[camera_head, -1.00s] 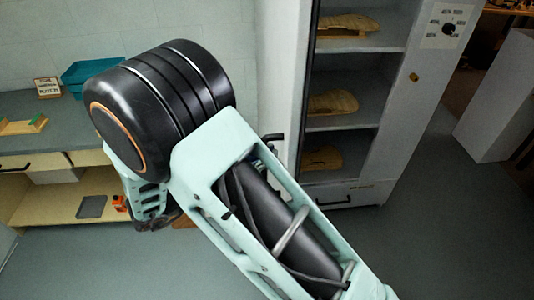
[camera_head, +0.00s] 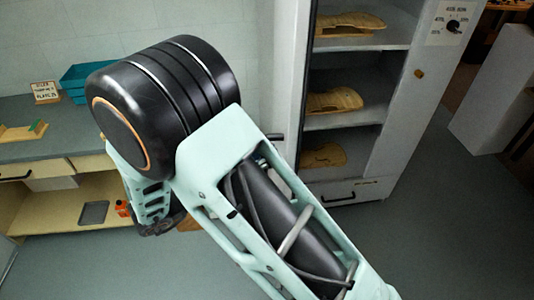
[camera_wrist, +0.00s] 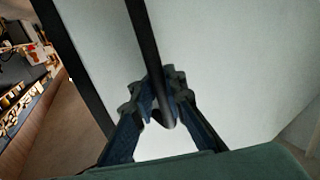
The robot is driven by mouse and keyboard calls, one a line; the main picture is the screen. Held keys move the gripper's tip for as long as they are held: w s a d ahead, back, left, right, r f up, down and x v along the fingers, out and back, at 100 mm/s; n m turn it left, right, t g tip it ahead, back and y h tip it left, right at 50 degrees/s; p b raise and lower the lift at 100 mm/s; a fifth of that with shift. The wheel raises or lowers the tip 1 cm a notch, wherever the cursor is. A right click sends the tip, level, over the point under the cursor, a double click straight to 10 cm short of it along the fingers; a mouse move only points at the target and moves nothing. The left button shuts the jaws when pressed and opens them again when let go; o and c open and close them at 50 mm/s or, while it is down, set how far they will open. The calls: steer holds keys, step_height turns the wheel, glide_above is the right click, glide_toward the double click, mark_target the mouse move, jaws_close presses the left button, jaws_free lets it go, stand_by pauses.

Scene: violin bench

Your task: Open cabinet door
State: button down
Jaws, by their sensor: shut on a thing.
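The tall grey cabinet (camera_head: 400,110) stands right of centre in the head view. Its shelves show behind what looks like its glazed front. A short dark handle piece (camera_head: 275,137) sticks out beside its left edge, just behind my arm. In the wrist view a long dark bar handle (camera_wrist: 144,35) runs down from the top edge in front of a pale panel (camera_wrist: 225,70). My gripper (camera_wrist: 160,108) is shut on this bar near its lower end. In the head view my arm hides much of the cabinet's lower left, and I cannot make out the gripper there.
Violin-shaped wooden plates (camera_head: 335,102) lie on the shelves. A bench (camera_head: 50,130) with a teal tray (camera_head: 85,82) stands at left. A white block (camera_head: 492,95) stands at right. Floor (camera_head: 430,235) is clear at front right.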

steer(key=shift+s+a+f, duration=0.15)
steer(key=shift+f, duration=0.05)
stand_by(0.4)
steer(key=c, duration=2)
jaws_free()
steer(key=shift+s+r, duration=0.15)
steer(key=v, duration=1.2)
